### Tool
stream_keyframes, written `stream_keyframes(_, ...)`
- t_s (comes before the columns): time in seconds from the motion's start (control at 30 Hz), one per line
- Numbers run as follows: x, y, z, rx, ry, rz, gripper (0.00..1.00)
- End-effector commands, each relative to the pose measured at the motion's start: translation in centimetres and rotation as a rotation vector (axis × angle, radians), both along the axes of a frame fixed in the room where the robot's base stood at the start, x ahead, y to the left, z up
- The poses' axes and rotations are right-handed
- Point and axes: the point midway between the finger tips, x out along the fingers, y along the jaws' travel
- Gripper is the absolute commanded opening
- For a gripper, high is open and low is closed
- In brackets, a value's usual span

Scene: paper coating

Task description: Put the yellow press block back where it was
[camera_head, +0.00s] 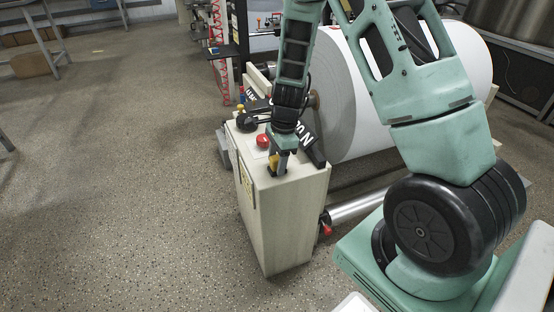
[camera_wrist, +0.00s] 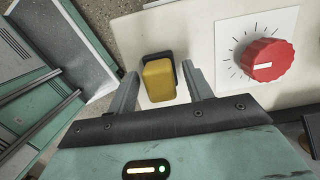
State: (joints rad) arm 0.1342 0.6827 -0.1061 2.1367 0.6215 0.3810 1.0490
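The yellow press block (camera_wrist: 159,80) is on the cream cabinet top, between the two fingers of my gripper (camera_wrist: 160,88) in the wrist view. A dark piece shows behind its far edge. A gap shows between the block and the right finger, and the left finger is close beside it, so the fingers stand apart. In the head view my gripper (camera_head: 278,163) points down at the cabinet top, with the yellow block (camera_head: 273,165) partly hidden at its fingertips. Whether the block rests fully on the surface is hard to tell.
A red knob (camera_wrist: 267,60) on a white dial plate sits right of the block; it also shows in the head view (camera_head: 263,141). The cream cabinet (camera_head: 290,215) stands before a large white paper roll (camera_head: 400,100). Open floor (camera_head: 120,200) lies to the left.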

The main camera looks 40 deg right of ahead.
Motion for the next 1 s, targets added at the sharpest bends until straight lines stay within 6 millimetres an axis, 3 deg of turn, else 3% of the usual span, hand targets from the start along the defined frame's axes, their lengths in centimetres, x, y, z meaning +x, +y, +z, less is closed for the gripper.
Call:
stream_keyframes(0.27, 0.0, -0.1, 1.3, -0.001, -0.002, 0.0, 0.51)
stream_keyframes(0.7, -0.3, -1.4, 9.9, -0.002, -0.003, 0.001, 0.51)
stream_keyframes(0.9, -0.5, -1.7, 11.9, 0.0, 0.0, 0.001, 0.51)
stream_keyframes(1.0, -0.7, -0.3, 12.6, 0.006, -0.008, 0.066, 0.51)
